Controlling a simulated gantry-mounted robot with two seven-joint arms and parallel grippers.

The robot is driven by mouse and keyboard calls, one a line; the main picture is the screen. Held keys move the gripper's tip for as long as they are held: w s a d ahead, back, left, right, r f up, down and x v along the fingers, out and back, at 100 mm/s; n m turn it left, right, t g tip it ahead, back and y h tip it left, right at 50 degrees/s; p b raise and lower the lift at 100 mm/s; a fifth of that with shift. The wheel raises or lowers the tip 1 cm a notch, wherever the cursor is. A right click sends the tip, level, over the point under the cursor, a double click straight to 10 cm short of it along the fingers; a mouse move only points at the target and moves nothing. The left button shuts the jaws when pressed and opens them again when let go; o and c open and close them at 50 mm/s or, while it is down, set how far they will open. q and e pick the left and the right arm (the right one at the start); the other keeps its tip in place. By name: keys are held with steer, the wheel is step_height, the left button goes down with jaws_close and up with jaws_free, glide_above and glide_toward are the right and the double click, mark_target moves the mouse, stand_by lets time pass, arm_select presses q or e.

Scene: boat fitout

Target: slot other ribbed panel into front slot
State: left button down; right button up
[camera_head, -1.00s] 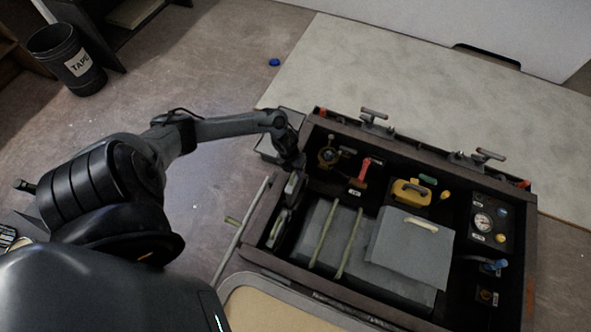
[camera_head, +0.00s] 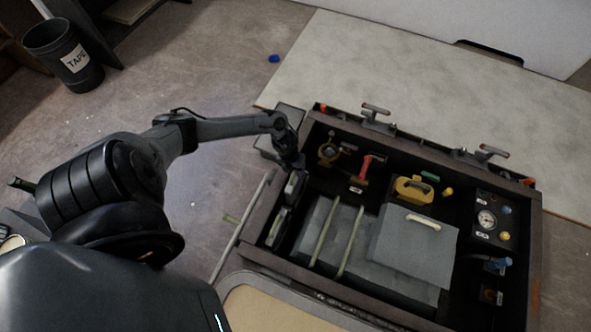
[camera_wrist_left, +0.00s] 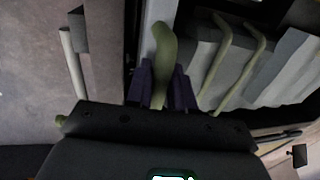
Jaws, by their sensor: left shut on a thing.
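My left gripper (camera_head: 283,222) is at the left inner side of the dark open case (camera_head: 257,197), seen in the head view. In the left wrist view its two purple fingers (camera_wrist_left: 162,88) are shut on an olive-green handle (camera_wrist_left: 163,52). A pale grey strip (camera_wrist_left: 158,12) shows just beyond the handle; whether it is the ribbed panel's edge is unclear, as the gripper hides what is below. To the right lies a grey surface (camera_head: 318,215) with two olive bars (camera_head: 350,240) across it. The front slot cannot be made out. My right gripper is out of view.
A grey lid with a pale handle (camera_head: 423,222) lies right of the bars. A red-handled part (camera_head: 364,168), a yellow part (camera_head: 415,188) and a gauge panel (camera_head: 487,219) sit in the case. A tan-topped board (camera_head: 270,305) is in front. Open floor lies left.

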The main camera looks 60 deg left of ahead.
mark_target(298, 187)
arm_select(q)
steer(key=shift+f+b, duration=0.4)
steer(key=shift+f, duration=4.5)
steer(key=c, duration=1)
jaws_free()
steer(key=shift+o, duration=0.6)
steer(key=shift+w+d, duration=0.1)
